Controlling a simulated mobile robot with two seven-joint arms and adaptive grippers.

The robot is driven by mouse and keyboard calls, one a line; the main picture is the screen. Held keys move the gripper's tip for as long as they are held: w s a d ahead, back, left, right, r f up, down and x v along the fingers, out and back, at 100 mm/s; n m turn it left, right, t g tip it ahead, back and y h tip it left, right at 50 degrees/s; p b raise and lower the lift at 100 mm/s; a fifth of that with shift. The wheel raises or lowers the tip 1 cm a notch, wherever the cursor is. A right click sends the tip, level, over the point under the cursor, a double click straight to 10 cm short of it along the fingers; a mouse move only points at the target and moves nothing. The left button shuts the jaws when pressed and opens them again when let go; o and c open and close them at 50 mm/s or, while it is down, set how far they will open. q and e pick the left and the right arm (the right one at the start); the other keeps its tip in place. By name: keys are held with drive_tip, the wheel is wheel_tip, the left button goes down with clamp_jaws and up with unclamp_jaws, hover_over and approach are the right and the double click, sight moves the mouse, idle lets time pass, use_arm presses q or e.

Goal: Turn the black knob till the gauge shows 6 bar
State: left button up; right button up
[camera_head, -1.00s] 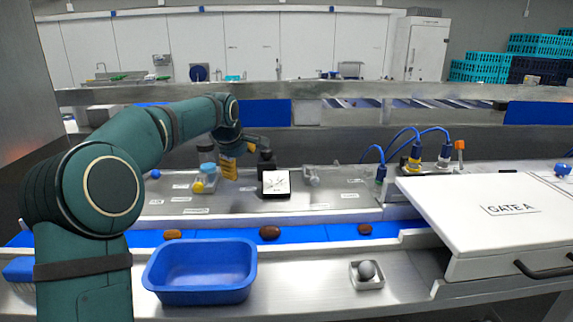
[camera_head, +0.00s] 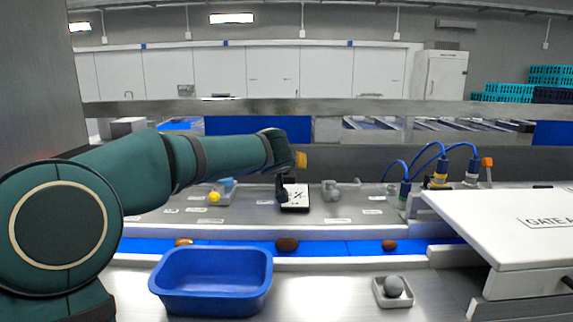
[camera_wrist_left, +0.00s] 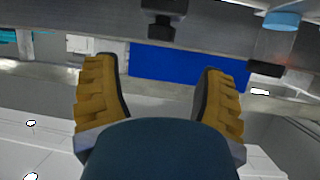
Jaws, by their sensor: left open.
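The gauge (camera_head: 295,198), a white square face with a dark rim, stands on the steel panel behind the blue belt. Its markings are too small to read. A black fitting (camera_head: 282,188) stands at the gauge's left edge; I take it for the black knob's assembly. In the left wrist view a black knob-like piece (camera_wrist_left: 161,28) shows at the top, beyond the fingertips and apart from them. My left gripper (camera_wrist_left: 158,70) is open and empty, with ochre fingers well apart. In the head view it (camera_head: 301,160) is mostly hidden behind my arm, above the gauge. My right gripper is not in view.
A blue tub (camera_head: 211,282) and a small white tray (camera_head: 393,298) with a grey ball stand in front. Dates lie on the blue belt (camera_head: 340,247). A blue-capped container (camera_head: 228,188) is left of the gauge; blue-cabled sensors (camera_head: 439,180) and the GATE A cover (camera_head: 495,225) are right.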

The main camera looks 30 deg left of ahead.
use_arm(q)
drive_tip(key=p+x, duration=0.2)
drive_tip(key=x, duration=0.7)
drive_tip(key=shift+w+a+f, duration=0.1)
drive_tip(key=shift+w+f, duration=0.1)
drive_tip(key=c, duration=1.2)
